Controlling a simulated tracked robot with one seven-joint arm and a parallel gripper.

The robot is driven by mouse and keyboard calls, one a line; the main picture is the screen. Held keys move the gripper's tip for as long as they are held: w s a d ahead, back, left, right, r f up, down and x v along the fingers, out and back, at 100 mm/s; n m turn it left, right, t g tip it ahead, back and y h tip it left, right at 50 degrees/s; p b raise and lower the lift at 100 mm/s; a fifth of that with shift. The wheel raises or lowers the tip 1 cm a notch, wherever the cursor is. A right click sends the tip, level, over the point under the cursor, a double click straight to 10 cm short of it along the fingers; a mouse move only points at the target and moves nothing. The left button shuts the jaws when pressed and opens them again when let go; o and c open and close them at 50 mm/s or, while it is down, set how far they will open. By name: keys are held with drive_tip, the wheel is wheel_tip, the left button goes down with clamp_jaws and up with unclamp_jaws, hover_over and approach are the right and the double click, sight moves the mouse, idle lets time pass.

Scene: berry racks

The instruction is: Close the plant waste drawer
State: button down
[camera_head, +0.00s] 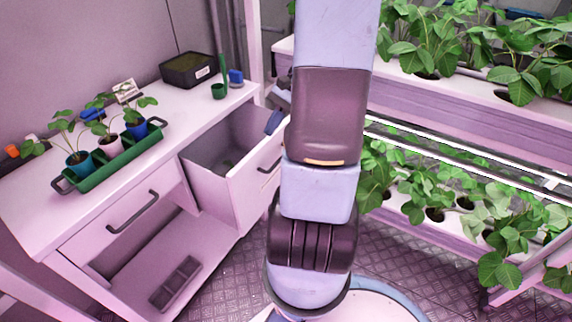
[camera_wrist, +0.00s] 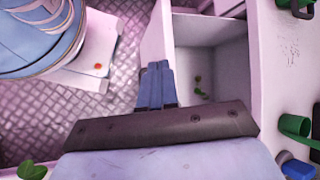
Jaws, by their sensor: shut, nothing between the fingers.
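The open drawer (camera_head: 222,172) juts out from the right half of the white bench, its inside facing up. In the wrist view the drawer (camera_wrist: 222,62) shows a few green and reddish scraps on its floor. Its front panel (camera_head: 258,172) carries a dark handle (camera_head: 270,164). My gripper (camera_head: 272,124) is at the top of the drawer, near the front panel, partly hidden by my arm. In the wrist view my gripper (camera_wrist: 158,68) has its blue fingers together and empty, overlapping the front panel. I cannot tell whether they touch it.
On the bench (camera_head: 190,112) stand a green tray (camera_head: 115,165) of potted seedlings, a black box (camera_head: 188,70) and a green cup (camera_head: 218,91). A second drawer (camera_head: 118,222) at the left is shut. Plant racks (camera_head: 455,90) stand at the right. Open floor (camera_head: 235,270) lies before the bench.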

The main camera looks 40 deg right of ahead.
drive_tip(key=s+d+f+m+t+h, duration=0.1)
drive_tip(key=s+d+f+m+t, duration=0.2)
drive_tip(key=d+f+m+t, duration=0.35)
drive_tip(key=s+d+f+m+t, duration=0.35)
drive_tip(key=f+m, duration=0.35)
drive_tip(key=f, duration=0.3)
drive_tip(key=s+d+f+m+t+h, duration=0.1)
drive_tip(key=s+d+f+m+t, duration=0.1)
drive_tip(key=d+f+m+t, duration=0.45)
drive_tip(key=a+f+x, duration=0.1)
drive_tip(key=f+x, duration=0.1)
drive_tip(key=x, duration=1.2)
drive_tip(key=shift+a, duration=0.2)
drive_tip(key=shift+s, duration=0.15)
